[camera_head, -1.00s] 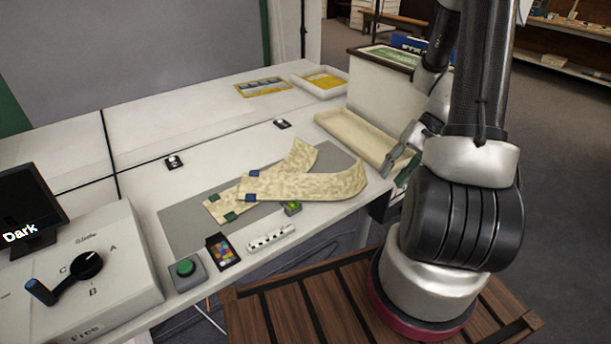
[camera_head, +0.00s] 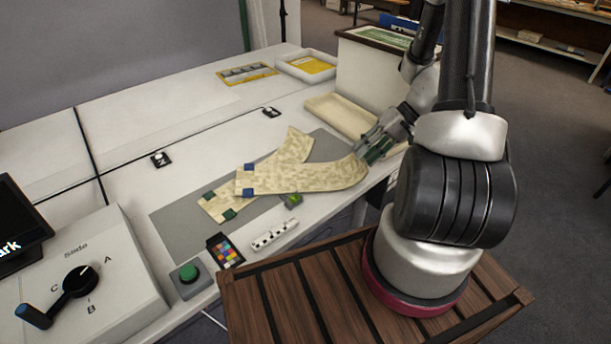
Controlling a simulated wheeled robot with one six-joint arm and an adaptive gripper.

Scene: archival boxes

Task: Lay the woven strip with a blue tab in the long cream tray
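The woven strip with blue tabs (camera_head: 305,180) lies across the grey mat, its blue tabs at its left end and its right end curving up towards the tray. It lies over a second woven strip with green tabs (camera_head: 292,146). The long cream tray (camera_head: 322,104) sits behind them at the right, partly hidden by my arm; no strip shows in its visible part. My gripper (camera_head: 372,149) is at the right end of the blue-tab strip, close to or touching it. Whether its fingers are open or closed on the strip is unclear.
A grey mat (camera_head: 175,222) lies under the strips. A colour chart (camera_head: 225,250), a white dotted bar (camera_head: 274,236) and a green button box (camera_head: 190,278) are in front. A dial console (camera_head: 90,285) stands at left. A white box (camera_head: 365,75) stands behind the tray.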

